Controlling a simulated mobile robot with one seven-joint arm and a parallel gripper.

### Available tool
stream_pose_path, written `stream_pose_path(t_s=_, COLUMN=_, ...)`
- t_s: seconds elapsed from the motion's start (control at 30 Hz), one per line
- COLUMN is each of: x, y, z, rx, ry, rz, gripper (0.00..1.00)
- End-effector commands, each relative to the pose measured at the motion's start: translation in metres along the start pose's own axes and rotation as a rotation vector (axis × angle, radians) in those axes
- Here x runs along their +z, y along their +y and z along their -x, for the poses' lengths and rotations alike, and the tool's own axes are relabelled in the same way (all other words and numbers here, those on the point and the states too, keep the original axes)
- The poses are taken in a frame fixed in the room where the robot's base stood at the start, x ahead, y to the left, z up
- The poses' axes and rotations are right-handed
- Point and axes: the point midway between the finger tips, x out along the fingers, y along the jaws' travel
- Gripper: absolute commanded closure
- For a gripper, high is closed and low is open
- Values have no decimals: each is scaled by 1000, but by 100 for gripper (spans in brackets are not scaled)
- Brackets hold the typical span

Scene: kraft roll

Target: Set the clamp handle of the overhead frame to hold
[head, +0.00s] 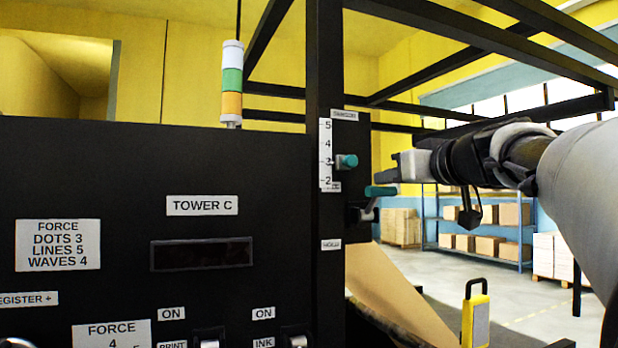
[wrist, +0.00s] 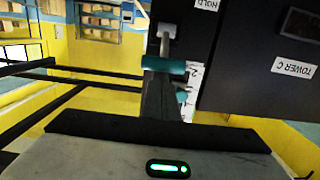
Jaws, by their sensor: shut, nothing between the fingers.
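The clamp handle (head: 380,191) is a short metal lever with a teal grip, on the right side of the black post. Its grip stands above its pivot, and a label reading HOLD (head: 331,244) is on the post below it. In the wrist view, which is upside down, the handle's teal grip (wrist: 163,64) lies just beyond my fingers, with the HOLD label (wrist: 207,4) past it. My gripper (head: 386,176) is shut and empty, just above and right of the grip. I cannot tell whether they touch.
A teal knob (head: 347,161) beside a numbered scale (head: 325,155) sits just above the handle. The black TOWER C panel (head: 120,200) fills the left. Brown paper (head: 395,295) slopes below the handle. Shelves with boxes (head: 478,228) stand far behind. Dark frame beams cross overhead.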

Motion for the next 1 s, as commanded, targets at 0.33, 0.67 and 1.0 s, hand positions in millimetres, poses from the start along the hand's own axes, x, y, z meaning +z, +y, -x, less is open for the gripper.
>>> stream_pose_path(t_s=0.33, x=10, y=0, z=0, rx=0, ry=36, rz=0, gripper=100)
stream_pose_path(t_s=0.67, x=11, y=1, z=0, rx=0, ry=69, rz=-1, gripper=100)
stream_pose_path(t_s=1.0, x=20, y=3, z=-1, rx=0, ry=115, rz=-2, gripper=100)
